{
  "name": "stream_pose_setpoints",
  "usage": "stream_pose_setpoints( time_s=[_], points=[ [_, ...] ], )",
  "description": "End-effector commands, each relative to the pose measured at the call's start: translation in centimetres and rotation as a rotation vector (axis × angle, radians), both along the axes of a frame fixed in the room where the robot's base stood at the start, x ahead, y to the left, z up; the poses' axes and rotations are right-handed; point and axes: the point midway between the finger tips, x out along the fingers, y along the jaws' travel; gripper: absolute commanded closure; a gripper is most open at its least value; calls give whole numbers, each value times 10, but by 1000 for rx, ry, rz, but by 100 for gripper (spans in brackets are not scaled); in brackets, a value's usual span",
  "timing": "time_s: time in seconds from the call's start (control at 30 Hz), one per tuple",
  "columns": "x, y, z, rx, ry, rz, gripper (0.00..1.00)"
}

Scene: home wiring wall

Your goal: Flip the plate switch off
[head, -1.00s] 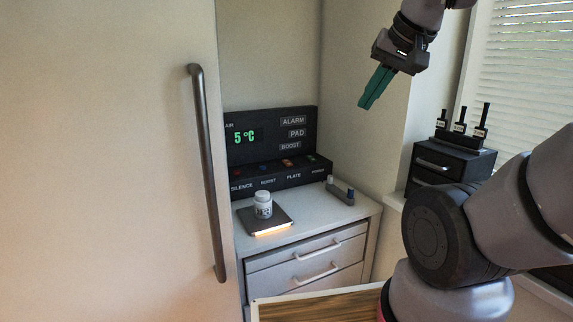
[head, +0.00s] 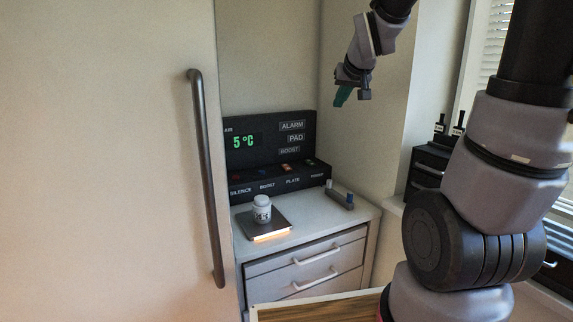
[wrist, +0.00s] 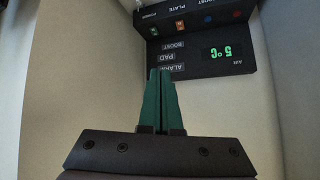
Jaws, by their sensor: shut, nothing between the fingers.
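The plate switch (head: 285,167) is a small orange-lit rocker above the PLATE label, on the ledge of the black control panel (head: 248,157). In the wrist view the panel appears upside down, with the plate switch (wrist: 180,26) near the top, beyond my fingertips. My gripper (head: 341,97) has green fingers and is shut and empty. It is in the air above and to the right of the panel, apart from it. In the wrist view the closed fingers (wrist: 160,72) point toward the panel. The exact tilt of the rocker is too small to tell.
Other switches sit along the same ledge, including a power switch (wrist: 154,31) beside the plate switch. A white jar (head: 262,208) stands on a dark pad with a glowing front edge (head: 271,236). A door with a long handle (head: 205,170) is at left; a wall is at right.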

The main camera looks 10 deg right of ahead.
Motion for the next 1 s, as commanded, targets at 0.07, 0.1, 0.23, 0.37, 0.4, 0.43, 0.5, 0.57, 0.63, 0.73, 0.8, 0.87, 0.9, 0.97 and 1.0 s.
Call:
stream_pose_setpoints(
  time_s=[0.07,0.1,0.23,0.37,0.4,0.43,0.5,0.57,0.63,0.73,0.8,0.87,0.9,0.97,1.0],
  points=[
    [30,0,-14,-26,-26,26,100],
    [44,1,-20,-38,-43,41,100],
    [88,4,-42,-72,-106,92,100],
    [127,10,-67,-92,-170,143,100],
    [139,13,-75,-96,-191,158,100],
    [147,15,-82,-98,-206,171,100],
    [164,19,-98,-101,-243,197,100],
    [178,22,-112,-102,-275,219,100],
    [193,27,-129,-98,-314,242,100],
    [211,34,-154,-89,-372,273,100],
    [221,38,-172,-81,-412,291,100],
    [228,43,-187,-72,-450,305,100],
    [232,45,-197,-66,-473,313,100],
    [237,48,-211,-56,-509,322,100],
    [239,51,-219,-49,-530,327,100]
  ],
)
